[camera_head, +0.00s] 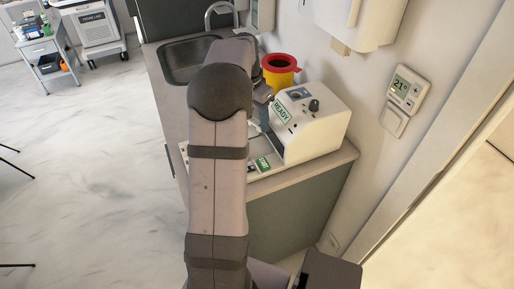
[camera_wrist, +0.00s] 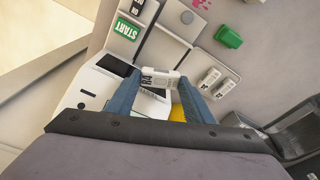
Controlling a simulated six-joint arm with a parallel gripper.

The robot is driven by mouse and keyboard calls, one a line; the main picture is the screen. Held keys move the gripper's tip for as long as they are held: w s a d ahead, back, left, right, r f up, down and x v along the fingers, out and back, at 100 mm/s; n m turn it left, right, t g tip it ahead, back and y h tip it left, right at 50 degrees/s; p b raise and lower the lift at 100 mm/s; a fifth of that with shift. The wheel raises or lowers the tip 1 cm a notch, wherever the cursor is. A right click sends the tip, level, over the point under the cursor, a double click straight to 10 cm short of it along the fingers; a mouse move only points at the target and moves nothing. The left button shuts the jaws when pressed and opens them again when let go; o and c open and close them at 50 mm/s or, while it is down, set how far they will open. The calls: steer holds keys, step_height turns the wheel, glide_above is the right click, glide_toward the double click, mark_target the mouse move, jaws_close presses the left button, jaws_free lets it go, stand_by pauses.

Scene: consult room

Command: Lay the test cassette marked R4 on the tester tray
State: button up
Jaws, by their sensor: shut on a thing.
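In the wrist view my gripper (camera_wrist: 160,76) has its two blue fingers closed on the ends of a white test cassette (camera_wrist: 160,82). The cassette carries small dark print that I cannot read for sure. It is held over the white tester (camera_wrist: 88,85), which lies below and to the left. In the head view the tester (camera_head: 325,130) stands on the counter with a READY label, and my arm hides most of the gripper. Two more white cassettes (camera_wrist: 207,80) (camera_wrist: 224,88) lie side by side at the right.
A green START label (camera_wrist: 127,28) and a small green block (camera_wrist: 228,37) show in the wrist view. In the head view a yellow bin with a red lid (camera_head: 280,72) stands behind the tester, near the sink (camera_head: 185,62). The wall (camera_head: 352,85) is close on the right.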

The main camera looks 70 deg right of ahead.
mark_target(258, 148)
steer(key=m, duration=0.4)
steer(key=shift+d, duration=0.15)
steer(key=shift+f+p, duration=1.65)
steer(key=shift+f, duration=3.35)
steer(key=shift+f, duration=0.15)
steer(key=o, duration=0.7)
step_height(258, 148, up, 12)
steer(key=w+a+b, duration=0.1)
steer(key=b, duration=0.2)
steer(key=shift+w+a, duration=0.15)
